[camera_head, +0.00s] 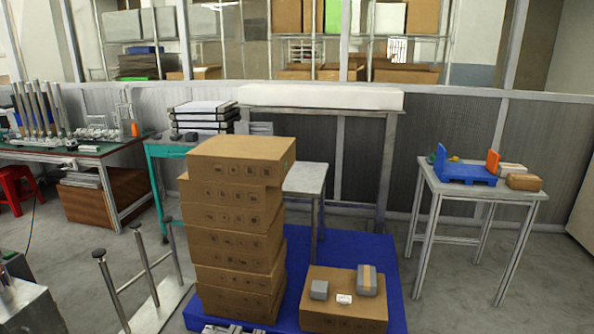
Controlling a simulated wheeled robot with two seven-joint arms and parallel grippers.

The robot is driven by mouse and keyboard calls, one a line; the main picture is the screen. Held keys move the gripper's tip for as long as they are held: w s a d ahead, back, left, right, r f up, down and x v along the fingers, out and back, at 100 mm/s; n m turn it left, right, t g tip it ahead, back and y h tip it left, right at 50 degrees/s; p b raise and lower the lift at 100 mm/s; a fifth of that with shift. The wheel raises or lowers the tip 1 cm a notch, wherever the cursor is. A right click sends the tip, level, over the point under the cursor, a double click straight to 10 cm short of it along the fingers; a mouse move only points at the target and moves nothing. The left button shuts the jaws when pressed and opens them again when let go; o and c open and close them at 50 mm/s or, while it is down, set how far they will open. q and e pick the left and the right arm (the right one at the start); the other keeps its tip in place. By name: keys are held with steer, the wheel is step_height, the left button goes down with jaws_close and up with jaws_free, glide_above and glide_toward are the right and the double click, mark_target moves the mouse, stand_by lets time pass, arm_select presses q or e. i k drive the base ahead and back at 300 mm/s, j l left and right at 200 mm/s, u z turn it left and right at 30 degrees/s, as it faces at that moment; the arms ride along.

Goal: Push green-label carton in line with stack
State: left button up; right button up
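A tall stack of brown cartons (236,247) stands on the blue pallet (378,255) in the middle of the view. The top carton (238,156) has a small green label at the right end of its side. This top carton sits shifted to the right of the carton just below, with its right end overhanging. The lower cartons are also slightly uneven at their edges. I cannot make out either gripper; small grey metallic parts at the bottom edge before the stack are cut off and unclear.
A low carton (343,312) right of the stack bears small grey boxes. A side table (485,190) at right holds a blue bin and small boxes. A metal frame (150,290) stands close left of the stack. Floor between pallet and side table is clear.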

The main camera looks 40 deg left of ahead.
mark_target(255, 161)
steer(key=i+j+u, duration=0.1)
steer(key=j+u, duration=0.15)
steer(key=u, duration=0.2)
steer(key=i+j+u, duration=0.1)
steer(key=u, duration=0.3)
steer(key=i+j+u, duration=0.15)
steer(key=j+u, duration=0.15)
steer(key=u, duration=0.55)
